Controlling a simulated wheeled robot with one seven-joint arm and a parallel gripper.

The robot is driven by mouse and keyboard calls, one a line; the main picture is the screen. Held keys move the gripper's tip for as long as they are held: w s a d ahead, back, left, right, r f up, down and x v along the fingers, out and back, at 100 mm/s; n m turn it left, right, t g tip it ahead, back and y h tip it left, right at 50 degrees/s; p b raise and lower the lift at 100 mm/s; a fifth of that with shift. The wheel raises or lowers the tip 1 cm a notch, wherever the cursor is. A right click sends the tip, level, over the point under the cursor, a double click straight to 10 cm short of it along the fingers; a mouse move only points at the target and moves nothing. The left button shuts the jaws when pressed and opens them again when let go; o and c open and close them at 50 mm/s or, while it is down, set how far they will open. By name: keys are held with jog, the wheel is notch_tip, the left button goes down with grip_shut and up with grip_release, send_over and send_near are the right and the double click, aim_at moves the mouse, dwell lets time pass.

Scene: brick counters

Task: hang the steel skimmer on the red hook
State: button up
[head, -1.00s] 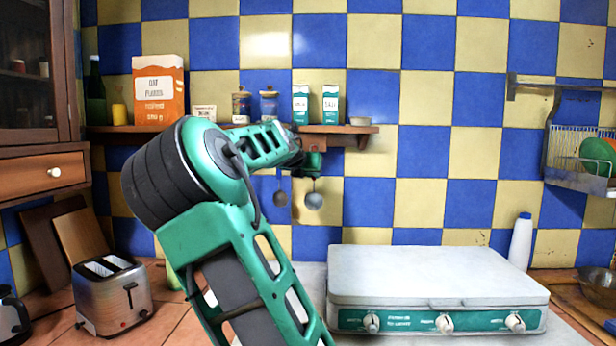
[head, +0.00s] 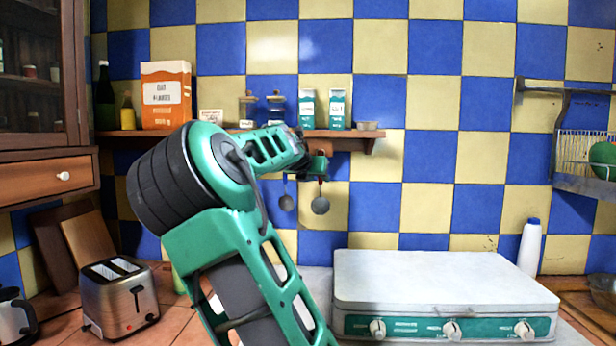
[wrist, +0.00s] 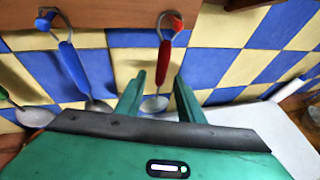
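The steel utensil with a red handle (wrist: 164,63), which I take for the skimmer, hangs below the red hook (wrist: 177,20) in the wrist view. Its top loop appears to be around the hook. Its round steel head shows between my fingers, and in the head view (head: 320,205) below the shelf. My gripper (wrist: 158,92) is open, one finger on each side of the utensil, with visible gaps. In the head view my gripper (head: 318,168) is small, under the shelf, its fingers unclear.
A blue-handled utensil (wrist: 73,67) hangs from another hook at the left, close to my left finger. A green-handled one (wrist: 35,116) is farther left. The wooden shelf (head: 345,134) with cartons and jars is just above. The white stove (head: 440,275) stands below right.

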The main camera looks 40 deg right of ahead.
jog(key=v, duration=1)
jog(key=shift+f, duration=0.15)
